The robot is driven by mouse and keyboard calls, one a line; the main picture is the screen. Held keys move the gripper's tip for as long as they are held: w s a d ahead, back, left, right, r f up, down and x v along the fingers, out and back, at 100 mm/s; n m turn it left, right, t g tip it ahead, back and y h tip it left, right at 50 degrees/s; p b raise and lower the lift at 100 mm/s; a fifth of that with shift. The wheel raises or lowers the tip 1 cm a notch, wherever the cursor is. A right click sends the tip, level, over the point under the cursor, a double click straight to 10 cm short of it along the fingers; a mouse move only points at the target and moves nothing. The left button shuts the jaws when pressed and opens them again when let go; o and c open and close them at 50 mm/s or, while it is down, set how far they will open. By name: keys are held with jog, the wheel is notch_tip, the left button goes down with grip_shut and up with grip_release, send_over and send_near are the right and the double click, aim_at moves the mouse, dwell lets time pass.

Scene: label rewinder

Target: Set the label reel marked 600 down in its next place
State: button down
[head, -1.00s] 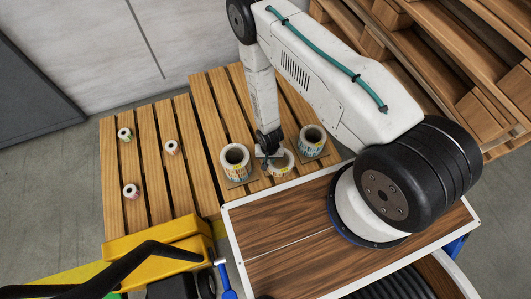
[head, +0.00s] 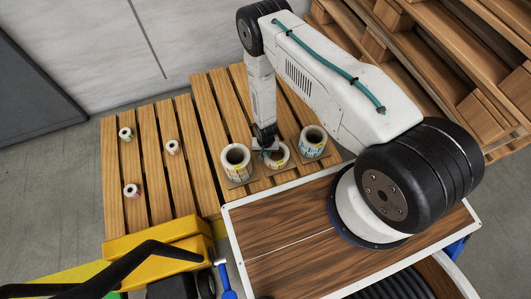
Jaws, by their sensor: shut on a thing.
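My gripper (head: 267,153) hangs over the right part of the slatted pallet. It is shut on a white label reel (head: 279,158), at its left side. The reel is roughly upright and partly hidden by the gripper; I cannot read its marking. Whether it touches the surface below is hard to tell. To its left is a larger reel or reel stack (head: 237,160) on a brown card. To its right is another such reel (head: 313,140), also on a card. The held reel sits between these two, close to both.
Three small reels stand apart on the left pallet (head: 110,205): a back one (head: 126,134), a middle one (head: 173,147) and a front one (head: 131,190). A yellow block (head: 150,243) lies in front. Stacked pallets (head: 440,60) rise at the back right.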

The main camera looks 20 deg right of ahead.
jog(key=c, duration=1.3)
grip_release()
jog(key=w+d+r+n, duration=0.1)
jog(key=w+r, duration=0.1)
jog(key=r, duration=2.3)
jog(key=w+d+r+n, duration=0.1)
jog(key=w+d+r, duration=0.15)
jog(key=r, duration=2.35)
jog(key=s+d+r+t, duration=0.1)
jog(key=s+r, duration=0.5)
jog(key=r, duration=0.2)
jog(key=s+d+r, duration=0.1)
jog(key=s+r, duration=0.4)
jog(key=r, duration=0.4)
jog(key=s+d+r+n, duration=0.1)
jog(key=s+r, duration=0.2)
jog(key=s, duration=0.5)
jog(key=s+d+r+n, duration=0.1)
jog(key=s+r, duration=0.3)
jog(key=s, duration=0.5)
jog(key=shift+s+r, duration=0.25)
